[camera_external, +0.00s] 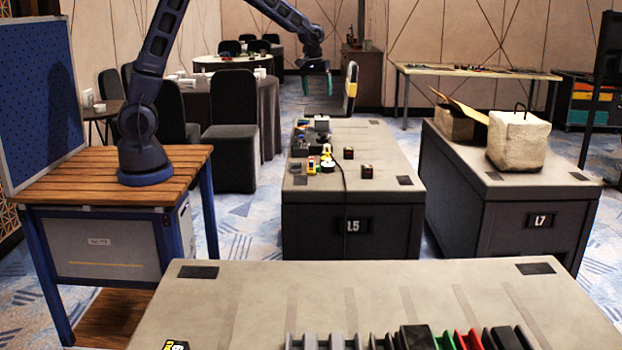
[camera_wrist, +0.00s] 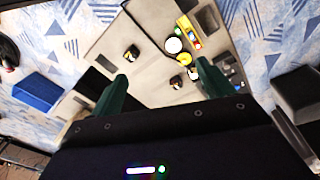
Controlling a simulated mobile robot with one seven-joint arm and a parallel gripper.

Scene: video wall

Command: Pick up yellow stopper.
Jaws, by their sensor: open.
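My gripper (camera_external: 316,86) hangs open and empty in the air above the dark table marked L5 (camera_external: 391,150). In the wrist view its two green fingers (camera_wrist: 162,72) are spread wide, with the table below them. A small yellow piece (camera_wrist: 184,59), probably the yellow stopper, lies on the table between the fingers, closer to the right one. It is beside a white round piece (camera_wrist: 173,45). In the external view a small yellow spot (camera_external: 327,158) shows in the cluster of small parts, but its exact shape is too small to tell.
Small dark blocks (camera_external: 348,153) stand right of the cluster. A yellow-and-black upright piece (camera_external: 351,82) is right of my gripper. The table's right half is mostly clear. Table L7 (camera_external: 470,190) stands further right.

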